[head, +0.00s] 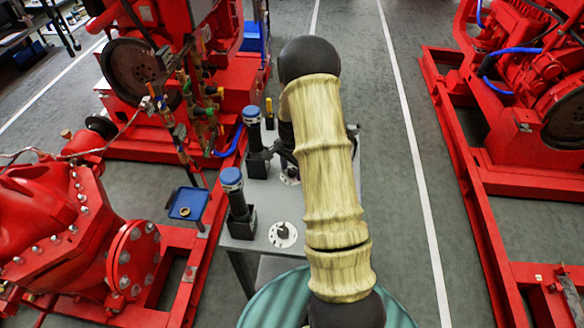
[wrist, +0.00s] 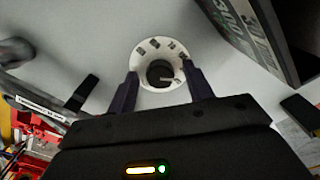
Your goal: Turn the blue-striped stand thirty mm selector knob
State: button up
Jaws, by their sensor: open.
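A dark round selector knob (wrist: 160,73) with a pale pointer line sits on a white marked dial (wrist: 146,54) in the wrist view. My gripper (wrist: 162,75) is open, with one finger on each side of the knob. I cannot tell whether either finger touches it. In the head view the far white dial (head: 289,180) is partly hidden beneath my gripper and arm. A second dark knob (head: 283,231) on a white dial stands nearer on the same grey table (head: 240,244). No blue stripe is clear enough to tell which stand is which.
Two dark posts with blue tops, a far one (head: 253,128) and a near one (head: 237,201), stand left of the dials. A dark box (wrist: 262,35) rises at right in the wrist view. Red pump machinery (head: 60,215) is at left, more at right.

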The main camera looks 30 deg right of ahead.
jog(key=shift+c, duration=0.2)
jog(key=c, duration=0.9)
jog(key=shift+c, duration=0.2)
jog(key=shift+n, duration=0.3)
jog(key=n, duration=0.6)
jog(key=shift+n+p, duration=0.35)
jog(key=shift+n, duration=0.05)
jog(key=n+p, duration=0.1)
jog(key=n, duration=0.5)
jog(key=shift+d, duration=0.1)
jog(key=shift+n, duration=0.3)
